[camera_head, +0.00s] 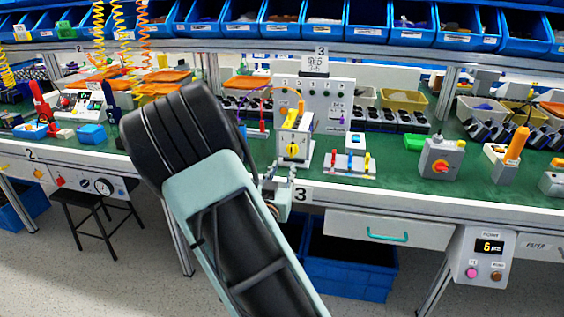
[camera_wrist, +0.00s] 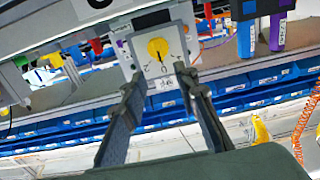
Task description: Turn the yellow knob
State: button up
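The yellow knob (camera_wrist: 159,49) is round with a dark pointer mark and sits on a light grey switch box (camera_wrist: 181,42) in the wrist view. In the head view the yellow knob (camera_head: 293,120) shows on the upright box (camera_head: 296,153) on the green bench, seen at an angle. My gripper (camera_wrist: 163,82) is open, its two dark fingers apart with nothing between them. The knob lies beyond the fingertips, roughly in line with the gap, and no contact shows. In the head view my gripper (camera_head: 276,192) is partly hidden by my arm, near the bench's front edge.
A stand with small coloured levers (camera_head: 350,166) is right of the switch box. Farther right is a grey box with a red knob (camera_head: 438,158). A panel with wires (camera_head: 327,103) stands behind. A drawer (camera_head: 388,232) is below the bench edge.

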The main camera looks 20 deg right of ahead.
aim_at(291, 150)
jog(key=b+x, duration=0.1)
jog(key=x, duration=0.9)
jog(key=shift+w+d, duration=0.2)
jog(key=shift+d, duration=0.05)
jog(key=shift+r, duration=0.1)
jog(key=shift+c, duration=0.3)
grip_shut()
